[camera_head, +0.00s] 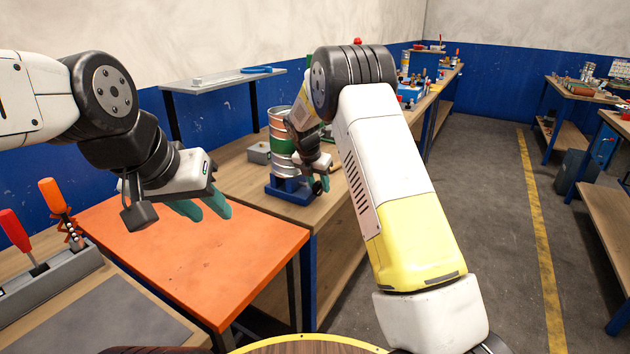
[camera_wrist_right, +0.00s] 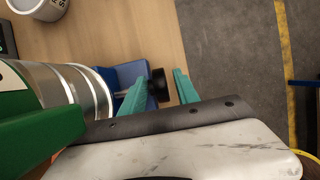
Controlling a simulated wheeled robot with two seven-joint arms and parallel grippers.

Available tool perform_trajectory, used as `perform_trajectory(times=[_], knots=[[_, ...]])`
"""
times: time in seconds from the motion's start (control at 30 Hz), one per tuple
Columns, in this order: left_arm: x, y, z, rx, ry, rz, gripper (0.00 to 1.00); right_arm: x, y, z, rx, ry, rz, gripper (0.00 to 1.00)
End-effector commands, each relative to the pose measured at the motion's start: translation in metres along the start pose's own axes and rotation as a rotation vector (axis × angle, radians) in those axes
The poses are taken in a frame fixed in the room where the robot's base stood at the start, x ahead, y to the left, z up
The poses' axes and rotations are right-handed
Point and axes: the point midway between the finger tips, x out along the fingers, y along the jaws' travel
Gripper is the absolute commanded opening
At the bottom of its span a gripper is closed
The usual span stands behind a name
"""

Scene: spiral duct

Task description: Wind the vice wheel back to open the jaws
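The blue vice (camera_head: 293,190) stands on the wooden bench, and the ribbed metal duct (camera_head: 278,125) with a green band stands upright at it. The vice also shows in the right wrist view (camera_wrist_right: 130,73), where its dark wheel (camera_wrist_right: 158,84) sticks out on a short shaft. My right gripper (camera_wrist_right: 158,92) is at the wheel, its teal fingers apart on either side of it with gaps visible. The jaws are mostly hidden by the duct and my arm. My left gripper (camera_head: 212,203) hangs above the orange table top, fingers apart and empty.
The orange table (camera_head: 200,255) is bare. A grey rack (camera_head: 50,278) with red and orange handled tools stands at the left. A grey box (camera_head: 259,153) sits behind the duct. A raised shelf (camera_head: 215,82) is at the back.

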Motion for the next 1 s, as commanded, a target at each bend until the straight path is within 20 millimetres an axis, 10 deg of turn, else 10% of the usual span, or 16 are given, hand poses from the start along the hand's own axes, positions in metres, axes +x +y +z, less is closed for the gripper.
perform_trajectory(times=[0.17,1.0], knots=[[0.0,0.0,0.0,0.0,0.0,0.0,0.36,0.0,0.0,0.0,0.0,0.0,0.0,0.01],[0.0,0.0,0.0,0.0,0.0,0.0,0.36,0.001,0.0,-0.011,-0.011,-0.431,-0.007,0.0]])
